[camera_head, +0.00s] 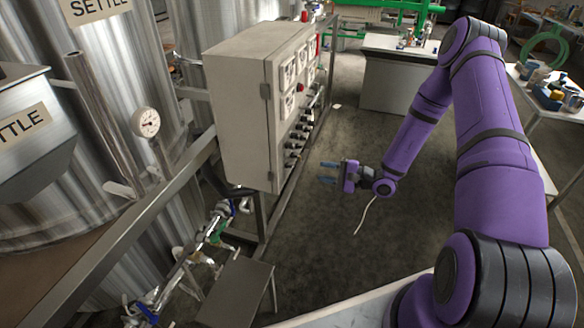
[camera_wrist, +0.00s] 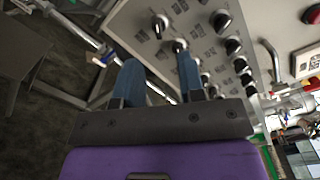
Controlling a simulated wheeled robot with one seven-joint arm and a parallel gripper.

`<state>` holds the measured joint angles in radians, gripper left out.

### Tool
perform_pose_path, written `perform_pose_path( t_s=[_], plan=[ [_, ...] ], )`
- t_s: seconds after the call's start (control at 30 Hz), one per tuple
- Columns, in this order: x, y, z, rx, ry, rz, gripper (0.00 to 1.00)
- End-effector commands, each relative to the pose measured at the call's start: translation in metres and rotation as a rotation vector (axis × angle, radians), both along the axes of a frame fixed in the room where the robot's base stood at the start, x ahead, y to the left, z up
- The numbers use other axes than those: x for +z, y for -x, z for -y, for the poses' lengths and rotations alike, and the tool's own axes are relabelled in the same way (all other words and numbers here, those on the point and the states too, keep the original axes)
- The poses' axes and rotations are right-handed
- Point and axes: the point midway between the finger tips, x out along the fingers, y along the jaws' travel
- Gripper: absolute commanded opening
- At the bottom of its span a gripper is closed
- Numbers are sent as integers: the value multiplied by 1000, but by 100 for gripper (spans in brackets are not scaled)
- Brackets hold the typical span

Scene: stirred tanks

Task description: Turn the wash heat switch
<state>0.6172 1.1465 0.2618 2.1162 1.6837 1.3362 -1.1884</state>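The control box (camera_head: 240,120) is a pale grey cabinet left of my gripper in the head view. Its panel carries rows of black rotary switches (camera_head: 298,140), which also show in the wrist view (camera_wrist: 221,20). Their labels are too small to read, so I cannot tell which one is the wash heat switch. My gripper (camera_head: 324,172) has two blue fingers, spread apart with nothing between them. It hangs in the air to the right of the panel. In the wrist view the fingertips (camera_wrist: 158,64) point toward the panel, and the right finger partly covers the lower switches.
A red button (camera_wrist: 312,14) sits on the panel. Steel tanks (camera_head: 135,80) with a round gauge (camera_head: 146,122) stand at left, behind a metal rail. Pipes and valves (camera_head: 215,225) run below the box. A white bench (camera_head: 395,85) stands behind. The floor around my gripper is clear.

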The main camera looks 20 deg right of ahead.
Motion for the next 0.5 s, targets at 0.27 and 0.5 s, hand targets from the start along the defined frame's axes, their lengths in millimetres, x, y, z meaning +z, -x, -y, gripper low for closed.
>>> perform_pose_path(
  t_s=[0.27,0.5],
  plan=[
    [-11,-6,-5,-37,-14,-2,36],
    [-11,-29,-36,-35,-12,-2,36]
  ],
)
